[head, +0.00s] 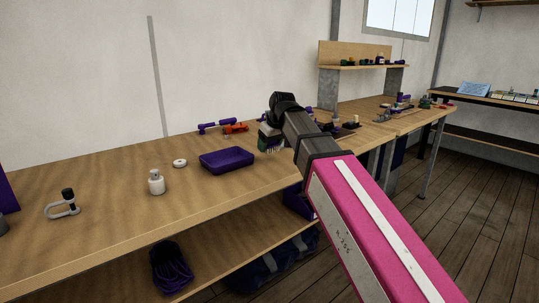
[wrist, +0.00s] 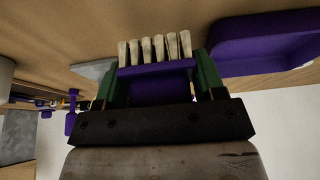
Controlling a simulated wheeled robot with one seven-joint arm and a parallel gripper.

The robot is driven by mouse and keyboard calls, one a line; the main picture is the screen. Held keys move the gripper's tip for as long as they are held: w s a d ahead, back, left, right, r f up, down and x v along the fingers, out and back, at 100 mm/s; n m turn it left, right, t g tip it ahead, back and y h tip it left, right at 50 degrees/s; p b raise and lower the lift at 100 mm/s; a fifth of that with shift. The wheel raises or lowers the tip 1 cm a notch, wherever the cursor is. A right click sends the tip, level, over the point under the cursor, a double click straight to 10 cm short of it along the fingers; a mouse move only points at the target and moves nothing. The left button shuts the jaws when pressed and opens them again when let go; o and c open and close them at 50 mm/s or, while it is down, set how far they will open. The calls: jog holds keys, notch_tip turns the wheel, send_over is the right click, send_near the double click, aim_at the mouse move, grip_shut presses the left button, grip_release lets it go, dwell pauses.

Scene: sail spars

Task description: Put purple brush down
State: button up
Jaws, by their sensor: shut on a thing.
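The purple brush (wrist: 158,84) is between the green fingers of my gripper (wrist: 160,75) in the wrist view. Its pale bristle tufts point away from the palm toward the wooden tabletop. In the head view my gripper (head: 269,138) is over the long wooden workbench (head: 110,205), just right of a purple tray, with the bristles low at its underside. The gripper is shut on the brush. My arm hides part of the bench there. I cannot tell whether the bristles touch the wood.
The purple tray (head: 228,160) stands close to the brush. A white bottle (head: 156,183), a white ring (head: 180,163) and a metal shackle (head: 62,208) stand farther left. Purple and orange tools (head: 235,128) lie behind.

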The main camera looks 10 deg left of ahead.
aim_at(270, 161)
jog(key=shift+f, duration=1.9)
jog(key=o, duration=0.6)
jog(key=shift+f, duration=0.15)
jog(key=v, duration=1.2)
jog(key=shift+r, duration=0.2)
